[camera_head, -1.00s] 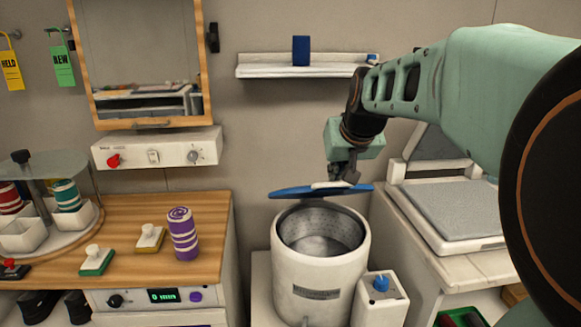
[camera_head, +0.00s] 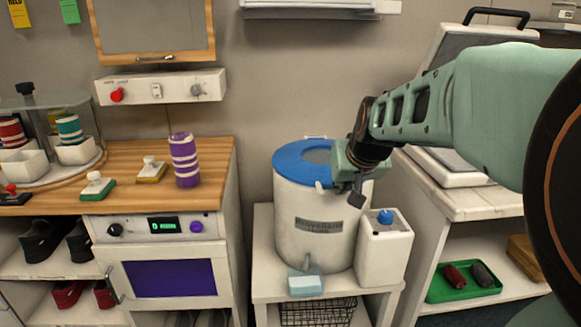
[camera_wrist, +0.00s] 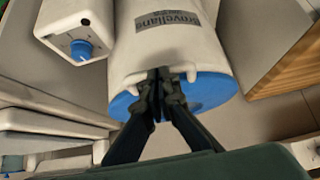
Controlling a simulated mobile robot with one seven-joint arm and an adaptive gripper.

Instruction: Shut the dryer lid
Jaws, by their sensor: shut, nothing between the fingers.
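The dryer (camera_head: 308,222) is a white drum on a low stand. Its blue lid (camera_head: 292,163) lies flat over the drum's top, and the drum opening no longer shows. The lid and dryer also show in the wrist view, the lid (camera_wrist: 212,90) around the fingers and the white dryer body (camera_wrist: 175,52) beyond. My gripper (camera_head: 355,195) is shut and empty, at the right front rim of the lid. In the wrist view my gripper's fingertips (camera_wrist: 160,76) are together at the lid's edge by the drum wall; whether they touch it is unclear.
A white box with a blue knob (camera_head: 384,245) stands right of the dryer. A light-blue block (camera_head: 305,284) lies in front. The wooden counter (camera_head: 120,190) is at left, and a white bench (camera_head: 470,200) is at right under my arm.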

